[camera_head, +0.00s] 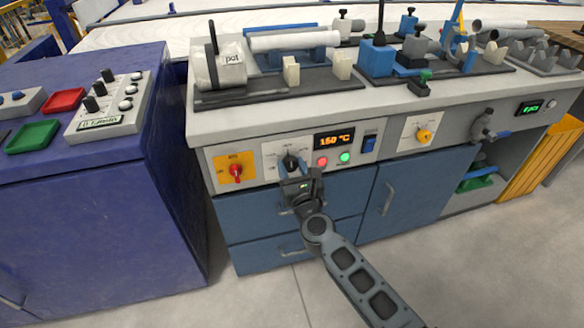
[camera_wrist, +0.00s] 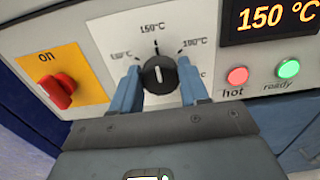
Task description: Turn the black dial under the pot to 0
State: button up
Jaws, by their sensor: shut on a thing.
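The black dial (camera_wrist: 159,75) sits on a white plate in the front panel below the pot (camera_head: 226,66). Its white mark points up, toward the 150 °C label, with other temperature labels around it. In the head view the dial (camera_head: 290,161) shows just above my gripper (camera_head: 297,178). In the wrist view my gripper (camera_wrist: 160,92) has one blue-grey finger on each side of the dial, shut on it. The dial's lower edge and part of its scale are hidden behind the gripper. The display (camera_wrist: 271,17) reads 150 °C.
A red switch (camera_head: 236,171) on a yellow plate, marked "on", is left of the dial. Red (camera_head: 322,162) and green (camera_head: 345,157) buttons, marked hot and ready, are to the right. A yellow knob (camera_head: 424,136) is farther right. Blue drawers (camera_head: 255,215) lie below.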

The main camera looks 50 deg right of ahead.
jog(key=shift+n, duration=0.4)
jog(key=shift+c, duration=0.3)
jog(key=shift+n+p, duration=0.55)
jog(key=shift+n, duration=0.45)
jog(key=n+p, duration=0.1)
jog(key=n, duration=0.3)
jog(key=shift+w+a+n, duration=0.1)
jog(key=shift+n, duration=0.2)
jog(key=n+p, duration=0.1)
jog(key=n, duration=0.2)
jog(key=shift+n+p, duration=0.3)
jog(key=shift+p, duration=0.1)
jog(key=n+p, duration=0.2)
jog(key=n, duration=0.2)
jog(key=shift+a+n, duration=0.1)
jog(key=shift+n, duration=0.2)
jog(key=n+p, duration=0.2)
jog(key=n, duration=0.3)
jog(key=shift+f, duration=0.2)
jog(key=shift+f+n+p, duration=0.15)
jog(key=shift+n+p, duration=0.4)
jog(key=shift+n, duration=1.05)
